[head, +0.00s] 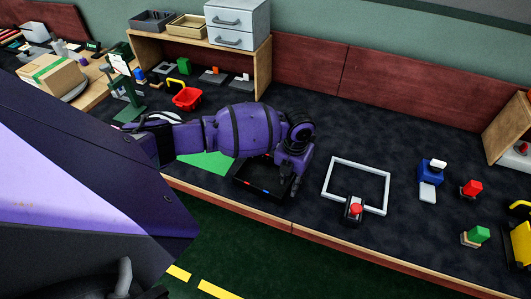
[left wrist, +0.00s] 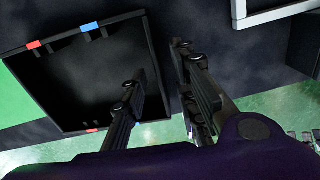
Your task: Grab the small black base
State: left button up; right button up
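The small black base is a shallow black square tray (head: 257,188) with red and blue marks on its rim. It lies on the dark table near the front edge, partly hidden by my left arm in the head view. It also shows in the left wrist view (left wrist: 75,80). My left gripper (head: 291,190) points down at the tray's right side. In the left wrist view its fingers (left wrist: 158,72) are apart, one over the tray's inside and one outside its right wall. Contact with the wall cannot be told. My right gripper is not in view.
A green sheet (head: 208,161) lies left of the tray. A white square frame (head: 360,163) with a red-topped black device (head: 354,208) lies to its right. Blue, red and green small items stand further right. A red basket (head: 187,98) and wooden shelf are behind.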

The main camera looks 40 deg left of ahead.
pick_arm(q)
jog(key=shift+f, duration=0.85)
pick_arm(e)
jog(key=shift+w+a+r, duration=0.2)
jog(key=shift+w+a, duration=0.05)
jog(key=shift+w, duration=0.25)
pick_arm(q)
jog(key=shift+c, duration=0.4)
jog(key=c, duration=0.6)
grip_shut()
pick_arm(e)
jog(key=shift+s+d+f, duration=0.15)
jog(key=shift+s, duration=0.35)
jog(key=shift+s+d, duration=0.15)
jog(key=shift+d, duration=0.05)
